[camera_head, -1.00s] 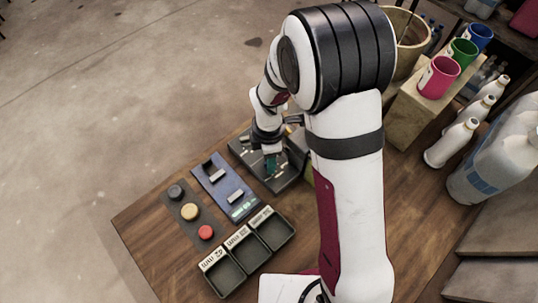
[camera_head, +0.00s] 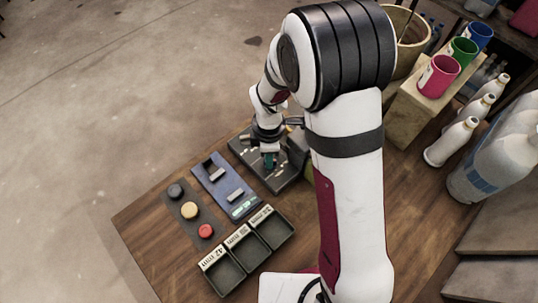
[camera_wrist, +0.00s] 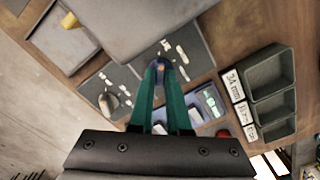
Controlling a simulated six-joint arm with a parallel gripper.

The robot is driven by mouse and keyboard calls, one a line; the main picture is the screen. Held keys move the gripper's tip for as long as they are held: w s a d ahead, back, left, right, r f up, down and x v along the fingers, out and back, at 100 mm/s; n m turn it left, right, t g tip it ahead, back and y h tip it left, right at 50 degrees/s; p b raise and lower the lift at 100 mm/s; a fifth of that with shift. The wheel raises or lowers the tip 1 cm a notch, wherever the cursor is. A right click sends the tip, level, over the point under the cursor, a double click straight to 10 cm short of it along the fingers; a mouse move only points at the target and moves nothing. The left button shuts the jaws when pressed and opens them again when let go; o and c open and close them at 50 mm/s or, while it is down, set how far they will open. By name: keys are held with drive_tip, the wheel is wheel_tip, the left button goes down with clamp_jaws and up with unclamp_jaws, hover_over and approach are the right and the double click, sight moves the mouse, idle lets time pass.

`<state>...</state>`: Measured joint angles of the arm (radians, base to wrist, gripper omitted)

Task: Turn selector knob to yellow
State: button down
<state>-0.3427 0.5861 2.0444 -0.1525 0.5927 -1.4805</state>
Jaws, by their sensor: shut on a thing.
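The dark control panel (camera_head: 250,150) lies flat on the wooden table, partly hidden by my arm in the head view. In the wrist view it shows as a dark plate (camera_wrist: 125,80) with white label marks. My gripper (camera_wrist: 159,68) points down at it, its teal fingers converging and shut on a small selector knob (camera_wrist: 160,66). Only a bit of the knob shows between the fingertips, with an orange spot, so its exact pointing direction is hard to tell. In the head view my gripper (camera_head: 269,162) stands over the panel.
A blue panel (camera_head: 217,172) with grey switches sits beside it, then a strip with black, yellow and red buttons (camera_head: 190,210). Labelled trays (camera_head: 226,283) lie in front. A block (camera_head: 412,117) with coloured cups (camera_head: 438,76) and white bottles (camera_head: 451,143) stand right of my arm.

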drive_tip(key=m, duration=0.7)
drive_tip(key=shift+w, duration=0.15)
drive_tip(key=m, duration=0.6)
drive_tip(key=shift+m, duration=0.3)
drive_tip(key=m, duration=0.4)
drive_tip(key=shift+w, duration=0.1)
drive_tip(key=shift+d+m, duration=0.15)
drive_tip(key=shift+m, duration=2.05)
drive_tip(key=c, duration=0.9)
unclamp_jaws()
